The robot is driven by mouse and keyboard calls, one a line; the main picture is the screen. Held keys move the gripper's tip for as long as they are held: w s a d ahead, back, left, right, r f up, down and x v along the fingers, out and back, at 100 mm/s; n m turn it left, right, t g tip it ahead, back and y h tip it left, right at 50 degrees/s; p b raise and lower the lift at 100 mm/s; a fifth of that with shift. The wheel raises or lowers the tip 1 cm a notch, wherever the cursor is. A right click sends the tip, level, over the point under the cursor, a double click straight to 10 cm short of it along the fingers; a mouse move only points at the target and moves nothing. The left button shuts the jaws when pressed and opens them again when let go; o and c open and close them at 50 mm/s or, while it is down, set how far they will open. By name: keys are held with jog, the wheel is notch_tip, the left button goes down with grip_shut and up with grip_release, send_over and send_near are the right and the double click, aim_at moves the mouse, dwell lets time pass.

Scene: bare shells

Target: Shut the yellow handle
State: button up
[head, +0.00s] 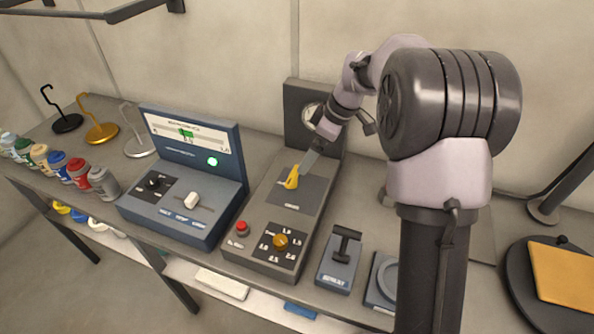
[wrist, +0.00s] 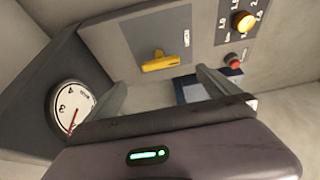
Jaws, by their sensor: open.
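The yellow handle (head: 292,178) is a small lever on a dark square plate, on the sloping top of a long grey panel (head: 264,205). In the wrist view the yellow handle (wrist: 161,63) lies nearly crosswise on its plate, with a short stub at its upper side. My gripper (head: 311,156) is close above it in the head view, coming from the upper right. In the wrist view my gripper (wrist: 162,78) is open and empty, with the handle showing beyond and between the fingertips. I see no clear contact. The label beside the handle is too small to read.
A round gauge (wrist: 72,108) stands upright behind the handle. A red button (head: 243,227) and an orange knob (head: 281,241) sit at the panel's front. A blue console (head: 187,187) stands to the left, a small lever box (head: 340,262) to the right.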

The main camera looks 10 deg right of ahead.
aim_at(296, 175)
jog(key=b+x, duration=0.2)
jog(key=x, duration=0.8)
jog(key=shift+c, duration=0.4)
